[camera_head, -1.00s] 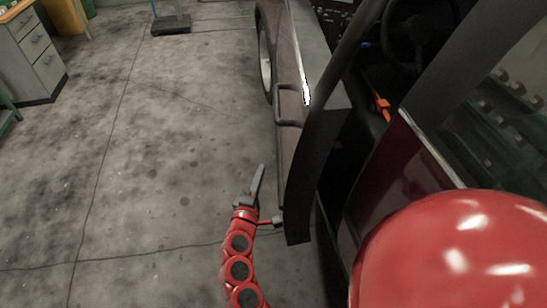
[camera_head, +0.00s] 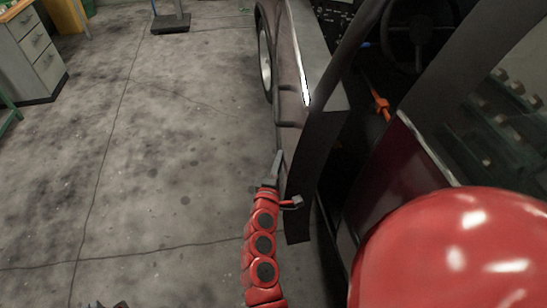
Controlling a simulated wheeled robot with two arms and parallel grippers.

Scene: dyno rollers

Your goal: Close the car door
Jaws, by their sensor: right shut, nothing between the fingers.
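The car door (camera_head: 310,165) stands ajar at the centre. Its dark rear edge and window frame slant from the top down to the lower middle. A dark gap separates it from the maroon car body (camera_head: 392,170). The door handle (camera_head: 288,112) is on its outer left side. My right gripper (camera_head: 277,163) is shut and empty, beside the lower outer side of the door and below the handle. Whether it touches the door is unclear. A dark sliver at the bottom left edge (camera_head: 114,304) seems to be my left gripper, almost all cut off.
The steering wheel (camera_head: 417,38) and an orange part (camera_head: 379,105) show inside the car. A drawer cabinet (camera_head: 36,52) stands at the far left. A stand base (camera_head: 171,23) is at the back. The concrete floor (camera_head: 170,160) left of the car is clear.

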